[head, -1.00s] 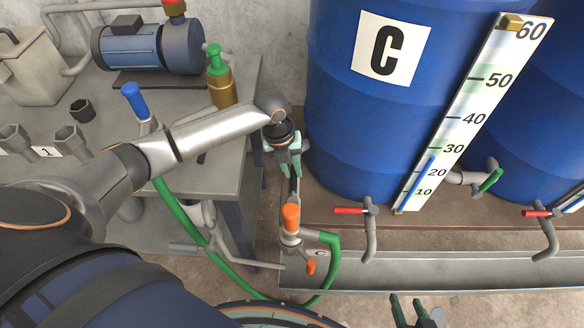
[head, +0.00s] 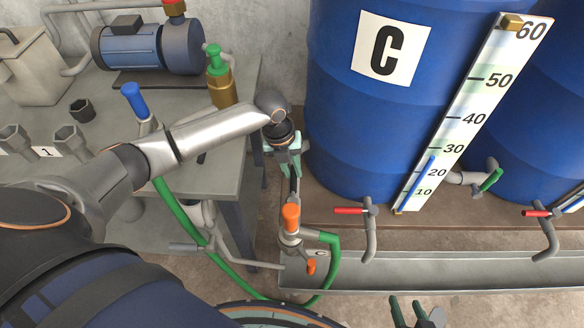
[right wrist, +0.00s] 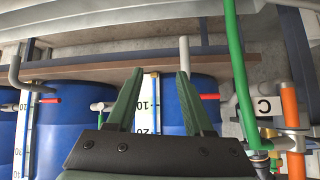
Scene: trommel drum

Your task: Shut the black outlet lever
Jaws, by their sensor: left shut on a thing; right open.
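My left gripper (head: 287,165) comes down from the left arm. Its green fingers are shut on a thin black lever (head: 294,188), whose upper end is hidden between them. The lever stands roughly upright just behind an orange handle (head: 291,216) on a grey pipe fitting with a green hose. Its pivot is hidden by the fitting. My right gripper (head: 405,310) is at the bottom edge of the head view, open and empty. Its two green fingers (right wrist: 160,95) are spread apart in the right wrist view.
A blue drum (head: 335,120) marked C, with a red-handled tap (head: 350,211), stands right of the left gripper. A grey trough (head: 430,270) runs below. A metal table (head: 190,125) with a pump (head: 150,45) is at left. A green hose (head: 332,265) loops beside the fitting.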

